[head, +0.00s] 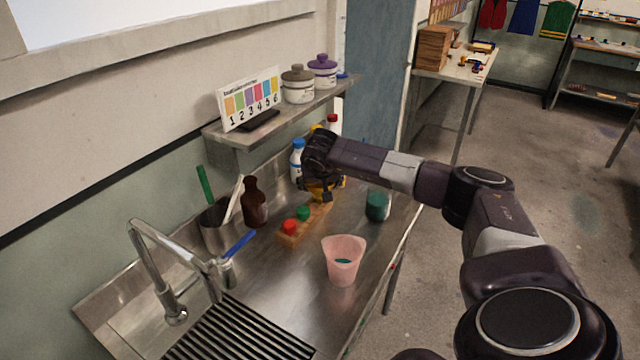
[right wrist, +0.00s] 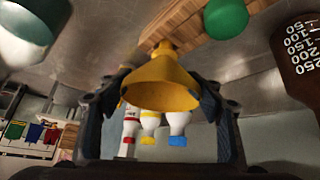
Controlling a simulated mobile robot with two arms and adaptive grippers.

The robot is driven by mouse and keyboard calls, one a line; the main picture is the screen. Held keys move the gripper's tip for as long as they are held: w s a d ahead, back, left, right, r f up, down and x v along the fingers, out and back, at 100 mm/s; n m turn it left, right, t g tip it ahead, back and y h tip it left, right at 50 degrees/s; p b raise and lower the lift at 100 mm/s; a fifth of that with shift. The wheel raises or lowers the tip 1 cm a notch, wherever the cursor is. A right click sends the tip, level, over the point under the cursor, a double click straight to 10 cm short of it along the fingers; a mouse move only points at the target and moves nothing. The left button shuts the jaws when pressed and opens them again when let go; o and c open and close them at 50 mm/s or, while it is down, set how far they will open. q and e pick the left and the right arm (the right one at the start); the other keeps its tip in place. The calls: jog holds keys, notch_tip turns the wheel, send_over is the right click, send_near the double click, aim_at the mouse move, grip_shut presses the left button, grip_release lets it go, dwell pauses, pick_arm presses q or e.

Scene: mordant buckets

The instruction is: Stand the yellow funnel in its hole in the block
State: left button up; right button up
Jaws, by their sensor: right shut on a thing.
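The yellow funnel (right wrist: 160,85) sits between the two fingers of my right gripper (right wrist: 154,98), which is shut on it. Its wide mouth faces the wrist camera and its spout points at the wooden block (right wrist: 185,28). The spout tip overlaps the block's edge in the right wrist view; I cannot tell whether it is in a hole. In the head view my right gripper (head: 319,182) hides most of the funnel (head: 318,193) at the far end of the block (head: 291,239). A red piece (head: 289,227) and a green piece (head: 303,213) stand on the block. My left gripper is not in view.
A brown bottle (head: 254,203) stands left of the block, a teal-filled jar (head: 378,206) right of it. A pink beaker (head: 343,262) is in front. A blue-capped white bottle (head: 297,160) stands behind. The sink tap (head: 170,265) is at front left.

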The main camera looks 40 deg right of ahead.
jog(key=shift+f, duration=0.3)
jog(key=o, duration=1.2)
jog(key=shift+c, duration=0.2)
jog(key=v, duration=1.2)
jog(key=shift+f, duration=0.1)
